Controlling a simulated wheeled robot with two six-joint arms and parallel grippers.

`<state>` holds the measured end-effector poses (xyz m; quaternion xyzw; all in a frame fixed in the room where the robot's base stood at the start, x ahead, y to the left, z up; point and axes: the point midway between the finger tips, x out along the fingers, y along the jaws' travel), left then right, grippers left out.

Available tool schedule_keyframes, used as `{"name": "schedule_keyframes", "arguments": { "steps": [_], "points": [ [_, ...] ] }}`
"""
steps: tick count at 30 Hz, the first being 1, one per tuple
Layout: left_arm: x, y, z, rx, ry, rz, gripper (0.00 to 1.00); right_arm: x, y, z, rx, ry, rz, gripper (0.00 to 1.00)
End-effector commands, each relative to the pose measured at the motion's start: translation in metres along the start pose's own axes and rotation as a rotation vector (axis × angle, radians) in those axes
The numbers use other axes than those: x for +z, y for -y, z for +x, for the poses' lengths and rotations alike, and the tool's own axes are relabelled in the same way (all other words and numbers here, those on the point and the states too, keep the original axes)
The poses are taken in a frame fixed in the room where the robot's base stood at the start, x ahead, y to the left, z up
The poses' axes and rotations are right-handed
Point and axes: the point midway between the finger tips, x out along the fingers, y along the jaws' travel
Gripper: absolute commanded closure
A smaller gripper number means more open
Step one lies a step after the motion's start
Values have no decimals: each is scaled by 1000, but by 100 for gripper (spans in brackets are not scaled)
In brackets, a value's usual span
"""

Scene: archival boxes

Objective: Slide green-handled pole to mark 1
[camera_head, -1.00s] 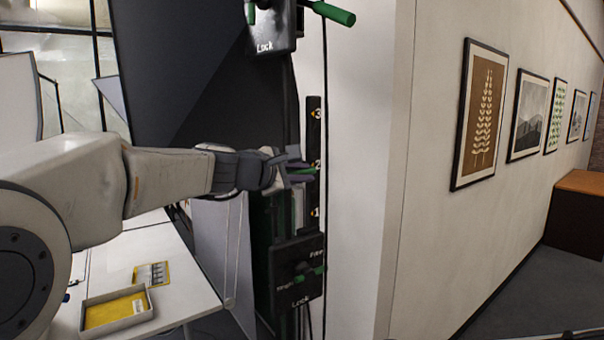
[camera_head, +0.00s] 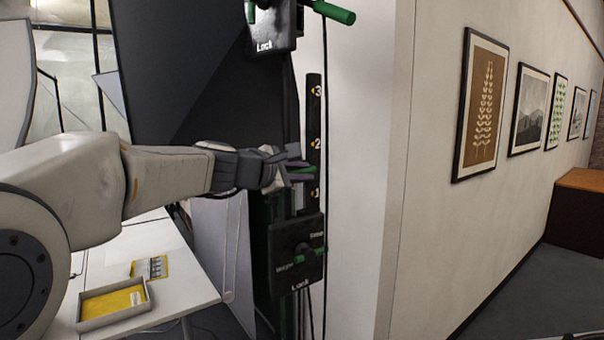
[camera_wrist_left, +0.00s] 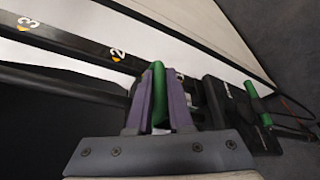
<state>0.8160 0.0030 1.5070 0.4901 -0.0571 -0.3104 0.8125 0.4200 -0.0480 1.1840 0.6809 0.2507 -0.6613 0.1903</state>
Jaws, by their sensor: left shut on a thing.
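My left gripper (camera_head: 302,171) is shut on a green handle, beside the black scale strip (camera_head: 315,120). In the left wrist view the green handle (camera_wrist_left: 158,95) stands between the two purple fingers (camera_wrist_left: 160,82). On the strip, mark 3 is at the top, mark 2 (camera_head: 315,144) in the middle and mark 1 (camera_head: 315,193) lowest. The fingers are between marks 2 and 1. The arm and fingers hide most of the handle in the head view, and I cannot make out the pole clearly.
A black lock box (camera_head: 297,255) with a green lever sits just below mark 1. Another lock box (camera_head: 271,25) with a green lever is above. A white wall (camera_head: 365,200) stands close on the right. A table with a yellow-bottomed tray (camera_head: 85,318) is lower left.

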Motion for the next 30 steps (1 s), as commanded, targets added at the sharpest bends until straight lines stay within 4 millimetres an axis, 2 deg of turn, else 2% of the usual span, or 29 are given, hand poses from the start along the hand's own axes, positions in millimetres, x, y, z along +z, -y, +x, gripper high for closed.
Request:
{"name": "schedule_keyframes", "arguments": {
  "steps": [1,12,15,25,26,27,30],
  "points": [
    [-11,18,5,-6,-1,0,100,1,-1,19,0,0,0,100],
    [-38,63,16,-6,-2,0,100,4,-6,78,0,0,-1,100],
    [-41,67,17,-6,-2,0,100,4,-6,83,0,0,-2,100],
    [-41,68,18,-12,-3,-3,100,4,-6,81,0,0,-2,100],
    [-41,68,18,-12,-3,-3,70,4,-6,81,0,0,-2,100],
    [-41,68,18,-11,-3,-3,55,4,-6,81,0,0,-2,100],
    [-41,66,18,-9,-3,-3,52,4,-6,81,0,0,-2,100]
  ]
}}
